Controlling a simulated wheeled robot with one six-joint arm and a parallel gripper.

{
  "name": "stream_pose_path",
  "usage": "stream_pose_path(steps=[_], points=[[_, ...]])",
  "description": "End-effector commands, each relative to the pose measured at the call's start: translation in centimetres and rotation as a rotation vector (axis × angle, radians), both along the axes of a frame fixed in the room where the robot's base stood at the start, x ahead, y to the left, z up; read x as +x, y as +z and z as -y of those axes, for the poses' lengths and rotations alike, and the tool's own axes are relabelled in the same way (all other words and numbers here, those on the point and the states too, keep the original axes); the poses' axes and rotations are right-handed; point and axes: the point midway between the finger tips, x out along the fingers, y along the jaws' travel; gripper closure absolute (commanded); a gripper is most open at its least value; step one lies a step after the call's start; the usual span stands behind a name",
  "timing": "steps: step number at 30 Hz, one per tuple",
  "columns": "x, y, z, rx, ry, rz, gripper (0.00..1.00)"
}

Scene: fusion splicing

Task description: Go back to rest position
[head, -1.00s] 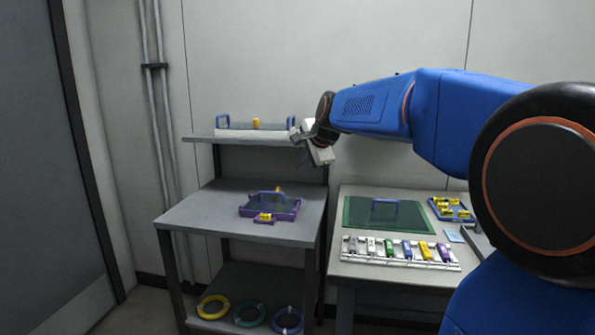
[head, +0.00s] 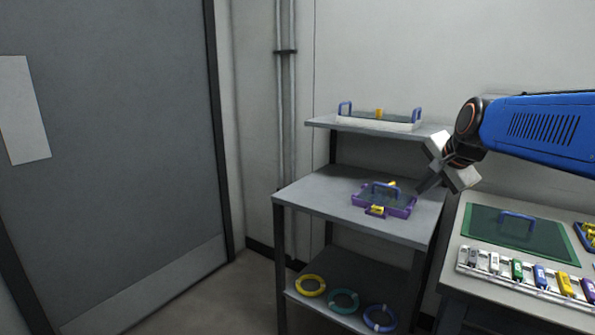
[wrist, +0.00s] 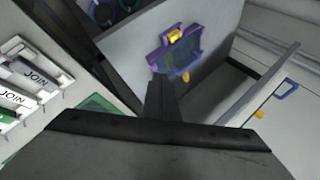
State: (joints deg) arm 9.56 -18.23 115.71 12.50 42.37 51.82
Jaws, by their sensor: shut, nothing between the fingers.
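My gripper (head: 428,186) is shut and empty. In the head view it hangs in the air at the right side of the grey shelf unit, just right of the purple tray. The fingers also show in the wrist view (wrist: 163,92), pressed together and pointing toward the shelf. The purple tray (head: 408,211) with a blue handle and yellow pieces sits on the middle shelf (head: 318,206); it also shows in the wrist view (wrist: 157,58).
A white tray (head: 350,121) with blue handles stands on the top shelf. Several coloured coils, one yellow (head: 311,285), lie on the bottom shelf. A grey door (head: 120,140) is at left.

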Motion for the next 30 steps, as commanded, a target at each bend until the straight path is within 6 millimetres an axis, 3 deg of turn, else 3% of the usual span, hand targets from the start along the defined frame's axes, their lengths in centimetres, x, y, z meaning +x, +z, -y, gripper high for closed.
stream_pose_path(steps=[1,9,18,24,30], points=[[-2.4,-1.0,-0.9,-0.05,0.063,-0.016,1.0],[-13.9,-7.5,-3.9,-0.324,0.43,-0.118,1.0],[-25.1,-15.4,-5.0,-0.574,0.821,-0.214,1.0],[-28.8,-18.4,-5.0,-0.659,0.968,-0.246,1.0],[-29.5,-19.0,-5.0,-0.676,0.997,-0.251,1.0]])
